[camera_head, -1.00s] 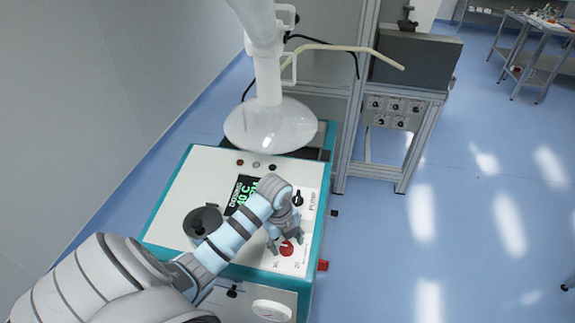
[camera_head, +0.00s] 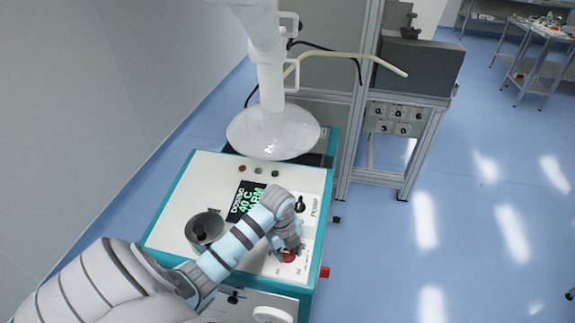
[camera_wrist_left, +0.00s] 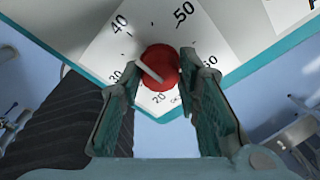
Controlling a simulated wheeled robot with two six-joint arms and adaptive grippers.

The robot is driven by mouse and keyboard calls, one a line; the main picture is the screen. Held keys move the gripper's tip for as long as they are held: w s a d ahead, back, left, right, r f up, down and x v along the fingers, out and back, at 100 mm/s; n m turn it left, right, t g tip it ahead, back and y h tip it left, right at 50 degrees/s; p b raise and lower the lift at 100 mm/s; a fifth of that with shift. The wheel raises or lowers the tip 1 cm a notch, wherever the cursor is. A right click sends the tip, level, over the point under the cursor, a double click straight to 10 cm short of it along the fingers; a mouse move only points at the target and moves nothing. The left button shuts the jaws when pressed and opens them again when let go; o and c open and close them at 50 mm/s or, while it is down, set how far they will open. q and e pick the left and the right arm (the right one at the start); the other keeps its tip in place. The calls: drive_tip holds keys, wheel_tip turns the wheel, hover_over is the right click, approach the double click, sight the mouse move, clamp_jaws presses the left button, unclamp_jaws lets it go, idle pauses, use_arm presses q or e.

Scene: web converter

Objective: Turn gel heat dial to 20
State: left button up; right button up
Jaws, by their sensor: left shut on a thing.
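The red gel heat dial (camera_head: 289,256) sits near the front right corner of the machine's white top panel. My left gripper (camera_head: 287,249) is down over it from above. In the left wrist view the round red dial (camera_wrist_left: 160,62) lies between the two fingertips (camera_wrist_left: 158,75), and the gripper is shut on it. A white pointer line crosses its left and lower part; which number it marks is unclear. The printed scale shows 20 at the bottom, 30 left, 40 upper left, 50 upper right and 60 right. My right gripper is not in view.
A green-lettered display (camera_head: 246,202) reads about 40 C and WARM. A black Pump knob (camera_head: 300,204) stands behind my gripper; a grey round pot (camera_head: 204,230) is left of my forearm. A white hood (camera_head: 272,131) hangs over the panel's back. Open blue floor lies right.

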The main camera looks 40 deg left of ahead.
use_arm(q)
drive_tip(key=n, duration=0.6)
drive_tip(key=shift+t, duration=0.3)
drive_tip(key=n, duration=0.7)
drive_tip(key=shift+n+t, duration=0.3)
drive_tip(key=n+y, duration=0.1)
drive_tip(key=n, duration=0.5)
drive_tip(key=shift+s+d, duration=0.1)
drive_tip(key=n+y, duration=0.1)
drive_tip(key=n, duration=0.6)
drive_tip(key=o, duration=1.1)
drive_tip(key=v, duration=0.7)
drive_tip(key=shift+s+r, duration=0.1)
drive_tip(key=shift+r, duration=0.15)
